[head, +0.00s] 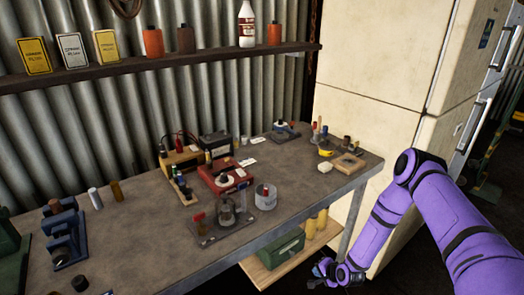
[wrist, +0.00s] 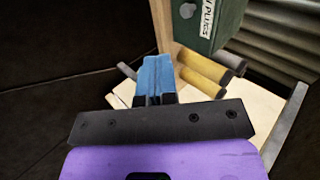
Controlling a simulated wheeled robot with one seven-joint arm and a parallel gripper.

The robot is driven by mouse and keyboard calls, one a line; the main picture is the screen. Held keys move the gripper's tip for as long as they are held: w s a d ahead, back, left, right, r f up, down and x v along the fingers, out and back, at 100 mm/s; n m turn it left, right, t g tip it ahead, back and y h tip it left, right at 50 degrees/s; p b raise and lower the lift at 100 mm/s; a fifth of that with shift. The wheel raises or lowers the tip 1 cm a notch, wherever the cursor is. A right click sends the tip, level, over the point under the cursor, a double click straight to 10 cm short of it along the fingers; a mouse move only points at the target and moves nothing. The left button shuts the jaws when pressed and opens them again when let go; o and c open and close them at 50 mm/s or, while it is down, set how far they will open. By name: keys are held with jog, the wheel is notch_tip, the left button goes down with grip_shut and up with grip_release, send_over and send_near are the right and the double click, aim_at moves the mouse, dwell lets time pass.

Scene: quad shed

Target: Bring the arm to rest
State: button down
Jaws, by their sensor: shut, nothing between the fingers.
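My purple arm (head: 470,235) shows at the right of the head view, bent at the elbow, with its forearm hanging down in front of the bench's right end. My gripper (head: 322,272) is low, below the bench top and near the lower shelf's right edge. In the wrist view the blue fingers of my gripper (wrist: 156,72) lie together, shut and empty. Their tips show against the wooden lower shelf (wrist: 265,125); I cannot tell the exact gap between them.
A green box (head: 273,250) and yellow cylinders (head: 316,224) sit on the lower shelf, close to my gripper. The bench top (head: 130,240) holds jars, tools and a red device (head: 225,178). A cream fridge (head: 370,100) stands behind my arm. Dark floor lies to the right.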

jog(key=w+d+r+n+h, duration=0.1)
jog(key=w+d+r, duration=0.15)
jog(key=r, duration=0.55)
jog(key=w+d+r+n, duration=0.1)
jog(key=w+r+n, duration=0.15)
jog(key=r, duration=0.45)
jog(key=w+d+r+n+h, duration=0.1)
jog(key=w+d+r, duration=0.15)
jog(key=r, duration=0.55)
notch_tip(320, 180, up, 23)
jog(key=s+d+n+g+h, duration=0.1)
jog(key=s+d+n+h, duration=0.1)
jog(key=s+h, duration=0.1)
jog(key=s+r+n, duration=0.1)
jog(key=s+r, duration=0.6)
jog(key=r, duration=0.5)
jog(key=s+r+n, duration=0.1)
jog(key=s+r, duration=0.3)
jog(key=s, duration=0.6)
jog(key=s+r, duration=0.5)
jog(key=s, duration=0.4)
jog(key=s+r+n+g, duration=0.1)
jog(key=s+r, duration=0.3)
jog(key=s, duration=0.6)
jog(key=shift+s+r+n, duration=0.3)
jog(key=shift+n, duration=0.05)
